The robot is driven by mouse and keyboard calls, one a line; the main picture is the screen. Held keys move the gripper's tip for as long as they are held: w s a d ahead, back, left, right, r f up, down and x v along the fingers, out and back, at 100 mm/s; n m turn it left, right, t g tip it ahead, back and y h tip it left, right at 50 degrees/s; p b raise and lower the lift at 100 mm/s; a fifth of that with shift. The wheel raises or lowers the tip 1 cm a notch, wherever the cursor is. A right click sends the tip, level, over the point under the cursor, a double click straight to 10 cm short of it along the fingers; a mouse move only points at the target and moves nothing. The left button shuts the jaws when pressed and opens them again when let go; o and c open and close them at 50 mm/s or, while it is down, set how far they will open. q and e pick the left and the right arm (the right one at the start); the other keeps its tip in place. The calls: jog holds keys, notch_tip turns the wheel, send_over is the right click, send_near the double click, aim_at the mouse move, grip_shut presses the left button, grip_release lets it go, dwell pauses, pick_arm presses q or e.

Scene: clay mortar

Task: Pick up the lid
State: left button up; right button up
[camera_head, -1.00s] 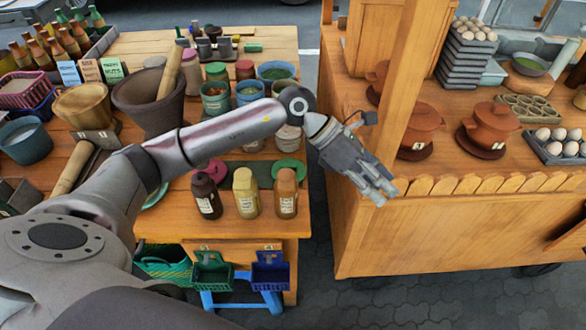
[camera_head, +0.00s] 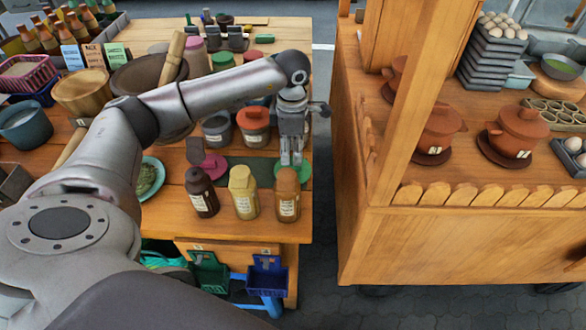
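My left gripper (camera_head: 291,162) hangs down over the right end of a dark mat on the wooden stall table, fingers apart and empty. Its tips are at a round green lid (camera_head: 304,174), which they partly hide; I cannot tell if they touch it. A pink lid (camera_head: 212,166) lies to the left on the same mat (camera_head: 247,170). Behind the mat stand a grey jar (camera_head: 217,130) and a jar with a reddish-brown top (camera_head: 253,122). My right gripper is not in view.
Three bottles, dark (camera_head: 201,192), yellow (camera_head: 243,192) and brown (camera_head: 287,195), stand in front of the mat. A mortar with a pestle (camera_head: 171,64) is at the left, partly behind my arm. A second stall with clay pots (camera_head: 518,130) is across a gap.

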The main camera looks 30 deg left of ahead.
pick_arm(q)
notch_tip(320, 180, down, 5)
jog(key=shift+w+f+p, duration=0.1)
jog(key=shift+w+p, duration=0.05)
jog(key=shift+p, duration=0.45)
jog(key=shift+c, duration=0.3)
grip_shut()
